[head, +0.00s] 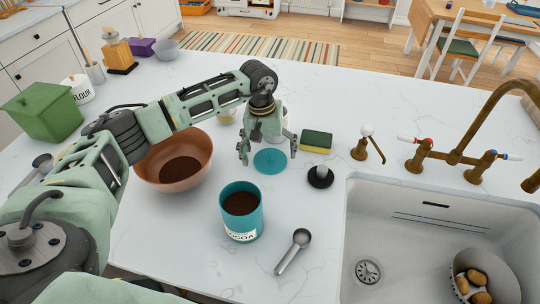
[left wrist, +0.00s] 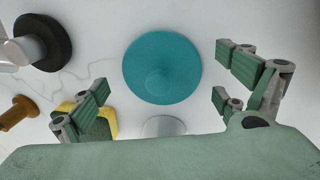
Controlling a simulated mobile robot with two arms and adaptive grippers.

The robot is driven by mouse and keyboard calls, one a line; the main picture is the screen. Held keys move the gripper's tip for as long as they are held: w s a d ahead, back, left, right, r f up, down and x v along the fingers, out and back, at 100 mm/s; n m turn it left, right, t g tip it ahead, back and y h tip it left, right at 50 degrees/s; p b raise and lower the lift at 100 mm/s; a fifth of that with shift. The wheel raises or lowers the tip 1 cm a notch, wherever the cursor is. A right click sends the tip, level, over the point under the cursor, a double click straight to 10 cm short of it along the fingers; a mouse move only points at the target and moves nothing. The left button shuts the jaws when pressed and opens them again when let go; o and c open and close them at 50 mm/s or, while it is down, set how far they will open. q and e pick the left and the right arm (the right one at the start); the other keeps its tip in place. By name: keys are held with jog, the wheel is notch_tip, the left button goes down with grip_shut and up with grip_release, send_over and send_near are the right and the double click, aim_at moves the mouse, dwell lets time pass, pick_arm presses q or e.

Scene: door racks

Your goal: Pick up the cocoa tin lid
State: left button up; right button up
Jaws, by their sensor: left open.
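The cocoa tin lid (head: 270,161) is a flat teal disc lying on the white counter, just behind the open cocoa tin (head: 241,222). In the left wrist view the lid (left wrist: 162,62) shows a round knob at its middle. The teal tin stands upright, labelled COCOA, with brown powder inside. My left gripper (head: 268,153) is open and empty, pointing down over the lid, its fingers spread to either side. In the left wrist view the lid lies between and beyond the fingers (left wrist: 160,88), apart from them. My right gripper is not in view.
A copper-brown bowl (head: 148,168) of dark powder stands left of the lid. A yellow-green sponge (head: 317,140) and a black round base with a pale knob (head: 320,177) lie close on the right. A metal scoop (head: 293,252) lies in front. The sink (head: 420,240) is at right.

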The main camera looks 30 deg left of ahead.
pick_arm(q)
jog(key=shift+f, duration=0.2)
jog(key=c, duration=1.7)
